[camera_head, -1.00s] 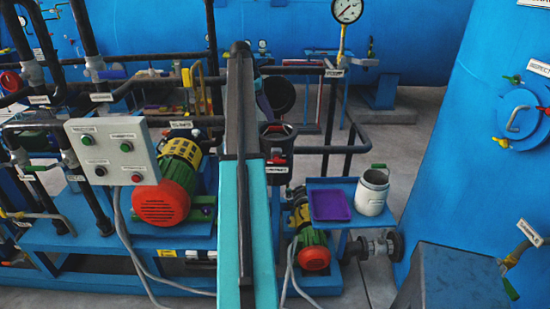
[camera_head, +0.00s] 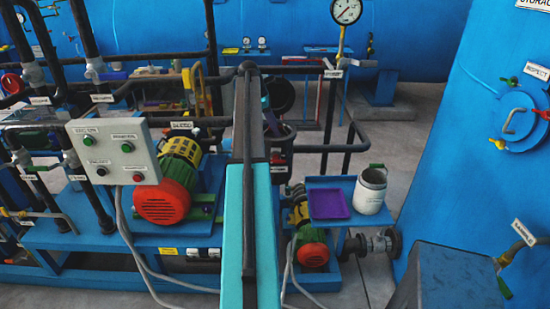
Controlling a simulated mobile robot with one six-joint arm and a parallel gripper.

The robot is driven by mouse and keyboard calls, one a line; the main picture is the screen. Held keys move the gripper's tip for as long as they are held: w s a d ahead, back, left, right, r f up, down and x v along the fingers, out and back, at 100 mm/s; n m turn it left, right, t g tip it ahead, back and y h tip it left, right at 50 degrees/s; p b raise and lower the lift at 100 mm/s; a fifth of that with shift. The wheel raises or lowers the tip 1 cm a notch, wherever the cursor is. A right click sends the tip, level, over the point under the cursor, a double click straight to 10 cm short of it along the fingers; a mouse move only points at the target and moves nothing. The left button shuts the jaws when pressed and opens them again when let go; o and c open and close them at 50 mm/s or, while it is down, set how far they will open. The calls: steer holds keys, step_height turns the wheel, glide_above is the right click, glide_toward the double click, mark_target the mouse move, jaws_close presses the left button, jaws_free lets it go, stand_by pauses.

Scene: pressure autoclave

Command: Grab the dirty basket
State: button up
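A white bucket-like container (camera_head: 370,191) with a green-tipped handle stands upright on a small blue stand at the right; I cannot tell whether it is the dirty basket. A shallow purple tray (camera_head: 330,204) lies beside it on the left. Nothing else in view is clearly a basket. My teal and black arm rises through the middle of the view. A dark round opening (camera_head: 283,95) shows just right of the arm's upper part.
A white control box (camera_head: 113,151) and a red, yellow and green motor (camera_head: 165,196) are left of my arm. A blue tank (camera_head: 485,150) fills the right. Black pipes cross behind. A strip of grey floor (camera_head: 405,170) shows between the stand and the tank.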

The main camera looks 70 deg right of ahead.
steer(key=shift+f, duration=0.1)
steer(key=p+x, duration=0.2)
steer(key=shift+s+d+f, duration=0.1)
steer(key=shift+s+f, duration=0.05)
steer(key=shift+f, duration=0.1)
steer(key=shift+p+x, duration=0.6)
steer(key=shift+x, duration=0.6)
jaws_close()
steer(key=shift+r, duration=0.1)
stand_by(0.7)
